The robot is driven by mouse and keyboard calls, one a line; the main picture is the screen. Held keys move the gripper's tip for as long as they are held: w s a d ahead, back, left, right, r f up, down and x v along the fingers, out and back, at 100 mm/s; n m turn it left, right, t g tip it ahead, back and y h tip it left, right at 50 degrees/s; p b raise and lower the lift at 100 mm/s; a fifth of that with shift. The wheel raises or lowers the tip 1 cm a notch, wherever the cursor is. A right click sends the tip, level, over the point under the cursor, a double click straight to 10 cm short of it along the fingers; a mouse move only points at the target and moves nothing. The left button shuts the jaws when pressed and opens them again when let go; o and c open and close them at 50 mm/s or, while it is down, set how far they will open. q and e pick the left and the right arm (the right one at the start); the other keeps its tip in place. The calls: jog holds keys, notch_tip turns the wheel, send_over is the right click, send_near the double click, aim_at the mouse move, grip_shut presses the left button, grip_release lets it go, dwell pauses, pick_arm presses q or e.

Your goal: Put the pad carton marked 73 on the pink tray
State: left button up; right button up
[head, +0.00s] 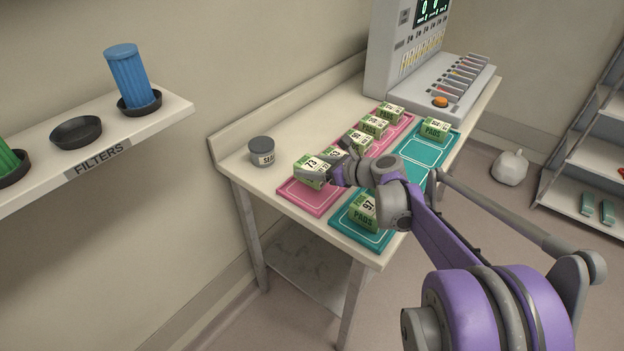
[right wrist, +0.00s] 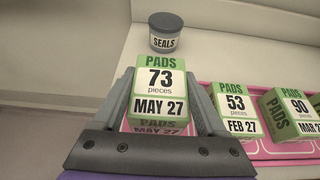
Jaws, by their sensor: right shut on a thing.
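The pad carton marked 73 (head: 308,170) is green and white. My right gripper (head: 328,167) is shut on it, with a finger on each side in the right wrist view (right wrist: 160,82). Its label there reads 73 pieces, MAY 27. The carton is at the near left end of the pink tray (head: 311,200); I cannot tell whether its underside touches the tray. The carton marked 53 (right wrist: 234,105) stands on the tray just right of the gripper, and the one marked 90 (right wrist: 292,112) is beyond it. My left gripper is not in view.
More pad cartons stand farther along the pink tray. A teal tray (head: 424,152) beside it holds the carton marked 97 (head: 363,212) and another carton (head: 436,129). A grey SEALS tub (head: 262,151) stands left of the pink tray. A machine (head: 405,50) stands at the back.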

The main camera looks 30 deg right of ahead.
jog(key=shift+f, duration=1.9)
jog(key=shift+f+b, duration=0.15)
jog(key=shift+b, duration=0.15)
jog(key=o, duration=1.5)
